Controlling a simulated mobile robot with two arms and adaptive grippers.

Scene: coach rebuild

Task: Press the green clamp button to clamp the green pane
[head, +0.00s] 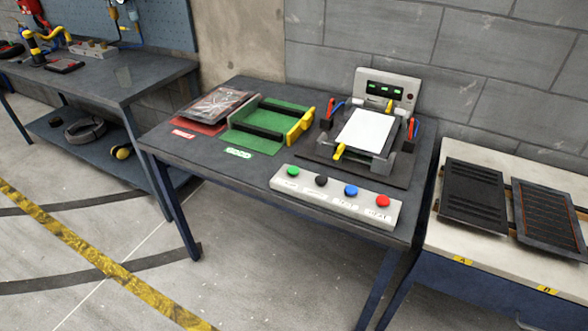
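The green button (292,171) is the leftmost of a row on a light grey button box (333,200) at the front of the middle table. A black button (321,181), a blue button (351,190) and a red button (383,201) follow to its right. Behind the box, a white, flat pane (365,131) lies in a grey fixture (350,156) with yellow and red-and-blue clamp parts around it. No pane there looks green. A green mat (240,137) with black rails and a yellow end piece (300,125) lies to the left. Neither gripper is in view.
A cracked dark pane (216,104) lies on a red mat (190,127). An upright panel with green lights (386,86) stands behind the fixture. Dark slotted panels (474,192) lie on the right table. A workbench (130,82) stands at left. Floor in front is clear.

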